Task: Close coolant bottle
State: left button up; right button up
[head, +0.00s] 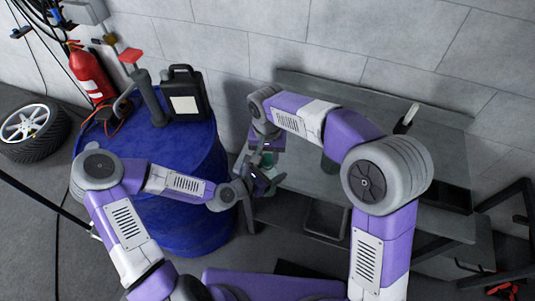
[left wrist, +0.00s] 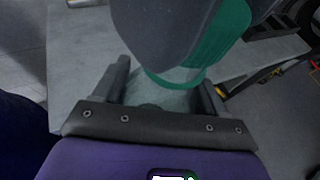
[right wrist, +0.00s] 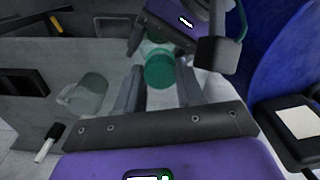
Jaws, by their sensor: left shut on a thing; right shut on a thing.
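My left gripper (head: 258,183) and right gripper (head: 264,150) meet at the left end of the grey bench, close together. A green part of the bottle (head: 268,160) shows between them in the head view. In the right wrist view a round green piece (right wrist: 159,71) sits between the fingers of my right gripper (right wrist: 160,85), which is shut on it; it looks like the cap. In the left wrist view my left gripper (left wrist: 165,88) is shut on a pale greenish body (left wrist: 175,98). A dark shape with a green edge hangs close above it. Whether cap and bottle touch is hidden.
A blue drum (head: 185,150) stands left of the bench, carrying a black canister (head: 183,92). A clear jug (right wrist: 86,97) and a white-handled tool (right wrist: 48,143) are on the grey bench (head: 300,185). A fire extinguisher (head: 90,72) and a wheel (head: 32,128) are far left.

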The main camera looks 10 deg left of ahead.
jog(key=shift+f, duration=0.45)
pick_arm(q)
grip_shut()
pick_arm(e)
jog(key=m, duration=0.5)
jog(key=shift+a, duration=0.1)
jog(key=m, duration=0.4)
jog(key=shift+m, duration=0.3)
jog(key=m, duration=0.4)
jog(key=shift+w+a, duration=0.1)
jog(key=m, duration=0.5)
jog(key=shift+w+m, duration=0.1)
jog(key=shift+m, duration=0.3)
jog(key=o, duration=1.1)
